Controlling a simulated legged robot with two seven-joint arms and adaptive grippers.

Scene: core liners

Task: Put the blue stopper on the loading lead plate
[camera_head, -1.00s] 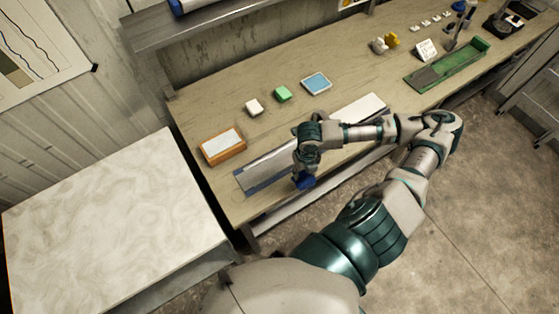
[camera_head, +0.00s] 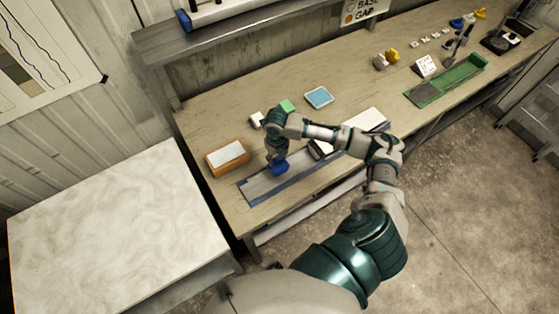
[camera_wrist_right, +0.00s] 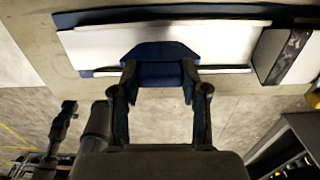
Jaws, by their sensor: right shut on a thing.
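The blue stopper (camera_head: 279,168) is held in my right gripper (camera_head: 277,160). In the right wrist view the stopper (camera_wrist_right: 158,52) sits between the two fingers of the right gripper (camera_wrist_right: 160,76), which are shut on it. The long pale plate with blue edges (camera_head: 258,187), likely the loading lead plate, lies along the bench's front edge. It also shows in the right wrist view (camera_wrist_right: 95,43). The stopper appears over this plate; I cannot tell whether it touches. My right forearm hides part of the plate. My left gripper is not in view.
An orange-framed box (camera_head: 227,158) stands left of the plate. A white block (camera_head: 256,119), a green block (camera_head: 287,106) and a blue-topped tray (camera_head: 319,97) lie behind. A dark block (camera_wrist_right: 283,55) stands on the plate. A green trough (camera_head: 462,77) lies farther right.

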